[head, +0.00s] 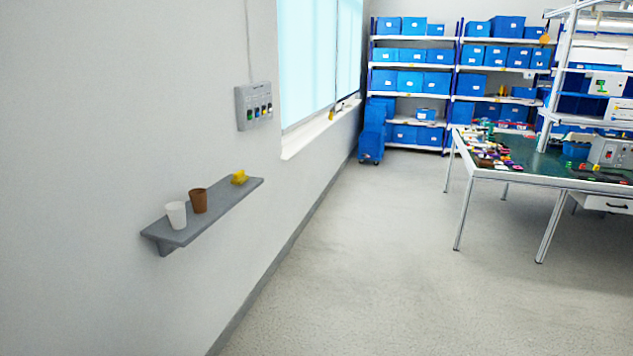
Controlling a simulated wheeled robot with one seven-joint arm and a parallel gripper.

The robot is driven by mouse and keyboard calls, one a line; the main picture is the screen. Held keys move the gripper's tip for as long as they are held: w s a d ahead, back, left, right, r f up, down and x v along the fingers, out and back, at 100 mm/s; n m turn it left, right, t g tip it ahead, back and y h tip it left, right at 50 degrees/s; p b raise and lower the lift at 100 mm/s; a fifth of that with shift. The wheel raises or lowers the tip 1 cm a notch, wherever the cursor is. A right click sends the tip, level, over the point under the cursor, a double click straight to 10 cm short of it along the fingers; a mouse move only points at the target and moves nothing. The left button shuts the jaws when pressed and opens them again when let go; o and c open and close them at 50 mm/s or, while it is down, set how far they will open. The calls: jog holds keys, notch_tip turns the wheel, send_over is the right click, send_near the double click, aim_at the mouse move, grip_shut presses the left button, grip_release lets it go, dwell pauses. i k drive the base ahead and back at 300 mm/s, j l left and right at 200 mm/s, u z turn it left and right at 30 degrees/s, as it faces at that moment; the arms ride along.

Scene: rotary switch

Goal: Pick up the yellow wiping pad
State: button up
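The yellow wiping pad (239,177) lies near the far end of a narrow grey wall shelf (222,210) in the head view. It is small and its exact shape is hard to make out. A brown cup (198,201) and a white cup (176,215) stand upright on the same shelf, nearer to me than the pad and apart from it. My gripper does not show in the head view.
A grey switch box (254,106) is on the wall above the shelf's far end. A window sill (318,130) juts out beyond it. A workbench (530,178) with small parts stands at right, and racks of blue bins at the back. The floor (380,270) is clear.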

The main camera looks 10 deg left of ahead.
aim_at(240, 177)
jog(key=i+u, duration=0.2)
jog(key=i, duration=1.65)
